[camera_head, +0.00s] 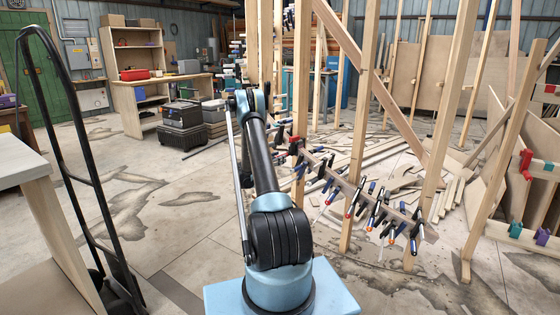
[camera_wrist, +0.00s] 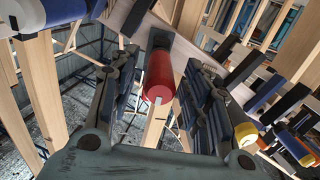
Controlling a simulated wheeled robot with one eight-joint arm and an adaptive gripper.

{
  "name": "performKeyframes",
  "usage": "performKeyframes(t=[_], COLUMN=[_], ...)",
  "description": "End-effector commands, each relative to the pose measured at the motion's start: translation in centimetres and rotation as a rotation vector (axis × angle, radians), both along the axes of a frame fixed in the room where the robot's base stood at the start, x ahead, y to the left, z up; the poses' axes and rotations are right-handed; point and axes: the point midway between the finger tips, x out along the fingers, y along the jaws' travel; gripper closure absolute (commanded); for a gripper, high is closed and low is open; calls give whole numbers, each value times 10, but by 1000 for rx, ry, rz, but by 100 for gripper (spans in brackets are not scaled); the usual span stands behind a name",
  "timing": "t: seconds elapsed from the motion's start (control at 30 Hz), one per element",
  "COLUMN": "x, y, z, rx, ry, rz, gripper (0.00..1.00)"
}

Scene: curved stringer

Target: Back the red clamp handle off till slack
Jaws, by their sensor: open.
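The red clamp handle (camera_wrist: 158,80) is a rounded red cylinder with a dark collar at its upper end, in the middle of the wrist view. It hangs below a pale curved wooden strip (camera_wrist: 190,62). My gripper (camera_wrist: 161,66) is open, with one dark finger on each side of the handle. Gaps show between the handle and both fingers, so it does not look gripped. How deep the handle sits between the fingers is hard to tell. In the camera_head view, the curved strip (camera_head: 342,181) runs between the posts, and my arm hides the gripper there.
Several blue- and black-handled clamps (camera_head: 385,215) crowd the strip to the right; they also show in the wrist view (camera_wrist: 270,92). A yellow-ended handle (camera_wrist: 245,133) is near my right finger. Upright wooden posts (camera_head: 357,150) stand around. Open floor (camera_head: 160,200) lies left.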

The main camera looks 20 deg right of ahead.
Motion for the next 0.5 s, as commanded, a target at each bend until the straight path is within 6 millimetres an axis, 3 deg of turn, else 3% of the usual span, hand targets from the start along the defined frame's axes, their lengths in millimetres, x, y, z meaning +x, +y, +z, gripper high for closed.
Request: performKeyframes(t=[0.2,0.5], x=[7,8], y=[-16,-18], z=[0,0], rx=[0,0], ry=[0,0], rz=[0,0], gripper=[56,56])
